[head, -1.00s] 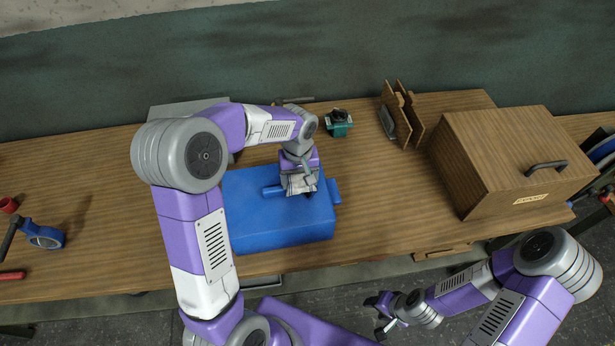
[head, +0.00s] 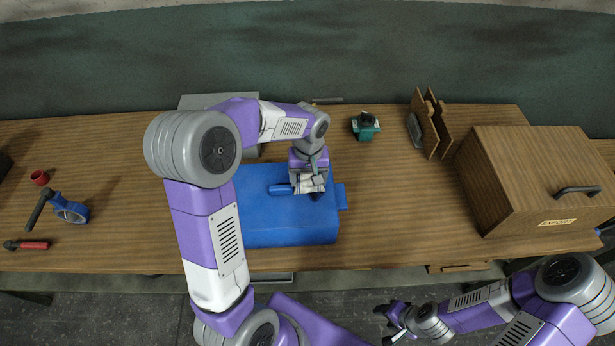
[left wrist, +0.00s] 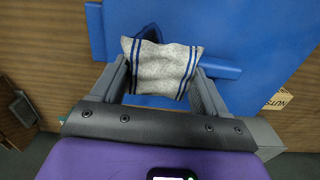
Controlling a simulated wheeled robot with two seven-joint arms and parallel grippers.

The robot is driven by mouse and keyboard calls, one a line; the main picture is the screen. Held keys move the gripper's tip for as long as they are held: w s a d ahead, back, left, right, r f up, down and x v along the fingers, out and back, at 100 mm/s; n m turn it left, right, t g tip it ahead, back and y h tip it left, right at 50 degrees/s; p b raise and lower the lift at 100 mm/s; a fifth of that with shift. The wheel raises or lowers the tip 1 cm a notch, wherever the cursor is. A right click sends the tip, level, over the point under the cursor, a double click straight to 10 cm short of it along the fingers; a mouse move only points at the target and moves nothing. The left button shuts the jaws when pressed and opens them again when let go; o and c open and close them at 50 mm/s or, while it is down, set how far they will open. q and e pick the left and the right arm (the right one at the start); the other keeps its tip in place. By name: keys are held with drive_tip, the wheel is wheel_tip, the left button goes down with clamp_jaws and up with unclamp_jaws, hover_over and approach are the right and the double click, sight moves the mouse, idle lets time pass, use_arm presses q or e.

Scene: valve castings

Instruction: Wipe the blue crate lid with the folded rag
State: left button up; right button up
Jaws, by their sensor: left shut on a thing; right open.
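The blue crate lid (head: 280,226) lies on the wooden bench, partly behind my left arm. It also fills much of the left wrist view (left wrist: 235,22). My left gripper (head: 311,186) is over the right part of the lid, pointing down. It is shut on the folded rag (left wrist: 160,68), which is pale grey with blue stripes. The rag is at the lid's surface; I cannot tell whether it presses on it. My right gripper (head: 390,322) is open and empty, low at the right, off the bench's front edge.
A wooden box with a handle (head: 520,180) stands at the right. A wooden rack (head: 431,125) and a small teal object (head: 365,127) stand behind. A blue valve part (head: 68,208), a red ring (head: 40,177) and a red-handled tool (head: 28,245) lie at the left.

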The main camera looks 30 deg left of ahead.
use_arm(q)
hover_over(331, 189)
drive_tip(key=shift+r+p, duration=0.2)
drive_tip(key=shift+p, duration=0.2)
drive_tip(key=shift+r, duration=0.1)
drive_tip(key=shift+s+a+r, duration=0.1)
drive_tip(key=shift+s+a, duration=0.6)
drive_tip(key=shift+a, duration=0.3)
drive_tip(key=shift+s+a+r, duration=0.1)
drive_tip(key=shift+s+a, duration=0.55)
drive_tip(key=shift+a, duration=0.3)
drive_tip(key=shift+s+a, duration=0.7)
drive_tip(key=shift+a, duration=0.3)
drive_tip(key=shift+r+p, duration=2.2)
drive_tip(key=shift+r, duration=0.85)
wheel_tip(331, 189, up, 3)
drive_tip(key=shift+f+p, duration=0.1)
drive_tip(key=shift+p, duration=1.1)
